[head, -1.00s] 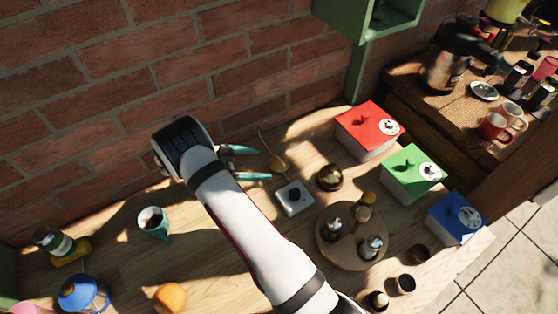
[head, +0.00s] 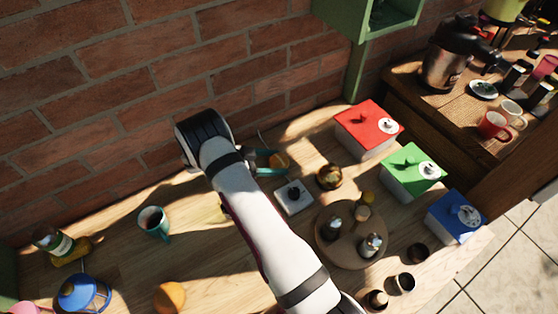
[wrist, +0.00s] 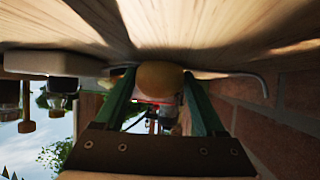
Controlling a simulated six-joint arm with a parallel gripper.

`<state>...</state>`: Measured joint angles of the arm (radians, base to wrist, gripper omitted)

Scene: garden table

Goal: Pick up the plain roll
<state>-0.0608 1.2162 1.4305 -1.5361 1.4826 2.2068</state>
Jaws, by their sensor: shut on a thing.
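The plain roll (head: 280,160) is a small golden-brown bun on the wooden table near the brick wall. My gripper (head: 272,162) has its two teal fingers on either side of it, shut on it. The wrist view shows the roll (wrist: 160,77) between the tips of the green fingers, close to the table surface. I cannot tell whether the roll still touches the table. The fingers hide part of its sides.
A white box with a black knob (head: 293,197) and a brass round pot (head: 329,177) stand close to the right. A round wooden board (head: 350,250) holds shakers. Red (head: 368,128), green (head: 412,170) and blue (head: 456,217) boxes line the right. A teal mug (head: 153,222) stands left.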

